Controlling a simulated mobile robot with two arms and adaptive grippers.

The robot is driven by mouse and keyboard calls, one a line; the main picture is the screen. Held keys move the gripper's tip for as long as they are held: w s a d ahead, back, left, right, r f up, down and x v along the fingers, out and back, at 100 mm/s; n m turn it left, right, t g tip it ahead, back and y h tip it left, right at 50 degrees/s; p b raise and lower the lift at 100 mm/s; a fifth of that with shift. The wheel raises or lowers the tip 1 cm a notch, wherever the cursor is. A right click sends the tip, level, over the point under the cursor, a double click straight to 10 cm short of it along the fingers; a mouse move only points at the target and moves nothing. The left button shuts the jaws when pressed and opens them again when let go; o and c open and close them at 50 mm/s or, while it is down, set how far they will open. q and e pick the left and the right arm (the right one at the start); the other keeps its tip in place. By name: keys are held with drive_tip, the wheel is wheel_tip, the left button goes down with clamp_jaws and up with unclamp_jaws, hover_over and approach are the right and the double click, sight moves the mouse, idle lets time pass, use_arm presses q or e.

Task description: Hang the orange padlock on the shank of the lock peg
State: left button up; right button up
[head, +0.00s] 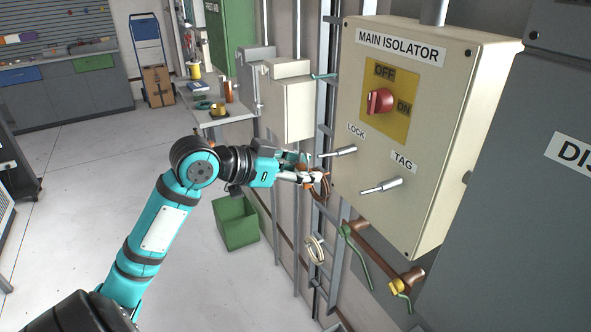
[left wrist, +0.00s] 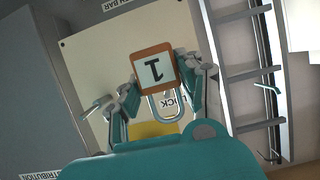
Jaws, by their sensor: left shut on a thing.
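The orange padlock (left wrist: 144,58) is held in my left gripper (left wrist: 160,78). Its face has a white label with a black 1, and its metal shackle (left wrist: 163,108) points down in the left wrist view. In the head view the padlock (head: 324,187) shows as a brown-orange piece at the tips of my left gripper (head: 312,180). The lock peg (head: 339,152) sticks out of the isolator box under the LOCK label, just above and right of the gripper, apart from the padlock. In the left wrist view I cannot make out the lock peg. My right gripper is not in view.
The cream isolator box (head: 447,120) carries a red switch (head: 380,100) and a tag peg (head: 382,186) right of the lock peg. Below run a copper bar (head: 371,247) and green hooks. A grey cabinet (head: 530,200) stands right. Floor on the left is open.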

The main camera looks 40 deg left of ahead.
use_arm(q)
drive_tip(key=shift+r+p+x, duration=0.25)
drive_tip(key=shift+p+x, duration=0.05)
drive_tip(key=shift+x, duration=1.15)
drive_tip(key=shift+r+p+x, duration=0.2)
drive_tip(key=shift+p+x, duration=0.05)
drive_tip(key=shift+x, duration=1.2)
drive_tip(key=shift+w+d, duration=0.15)
drive_tip(key=shift+w, duration=0.05)
drive_tip(key=o, duration=1.3)
drive_tip(key=v, duration=1.2)
